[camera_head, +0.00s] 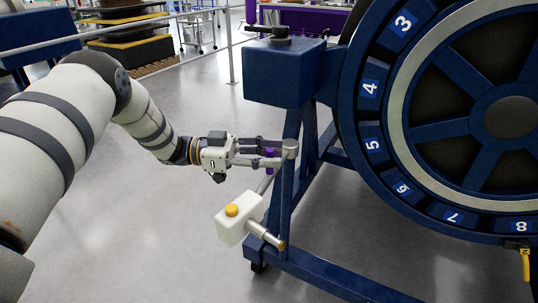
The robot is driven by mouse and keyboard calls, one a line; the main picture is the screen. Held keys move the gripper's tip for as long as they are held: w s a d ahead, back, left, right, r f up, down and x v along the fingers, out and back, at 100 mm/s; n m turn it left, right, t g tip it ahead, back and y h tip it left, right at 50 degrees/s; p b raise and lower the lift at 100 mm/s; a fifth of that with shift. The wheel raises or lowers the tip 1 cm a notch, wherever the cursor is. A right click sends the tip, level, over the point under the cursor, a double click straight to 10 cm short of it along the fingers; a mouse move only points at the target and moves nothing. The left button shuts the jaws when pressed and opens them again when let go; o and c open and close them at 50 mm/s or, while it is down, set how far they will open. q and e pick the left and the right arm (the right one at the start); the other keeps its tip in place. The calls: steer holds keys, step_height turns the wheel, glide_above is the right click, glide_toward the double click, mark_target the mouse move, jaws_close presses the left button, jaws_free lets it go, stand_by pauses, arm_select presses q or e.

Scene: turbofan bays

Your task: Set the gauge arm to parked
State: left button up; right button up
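A thin grey rod runs up from the box towards a grey round pivot cap (290,148) on the blue stand. My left gripper (272,153) is level with the cap, just left of it, above the box. Its fingers reach right, around or beside a small purple piece (269,166). The fingers overlap this piece, so I cannot tell whether they hold it. My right gripper is not in view.
The large blue wheel ring (365,120) with numbered plates stands at the right. A blue box (284,72) on the stand is above my gripper. The stand's base rail (330,284) lies low at the front. Grey floor (150,235) is free at left.

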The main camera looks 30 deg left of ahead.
arm_select(q)
steer(key=v, duration=1.2)
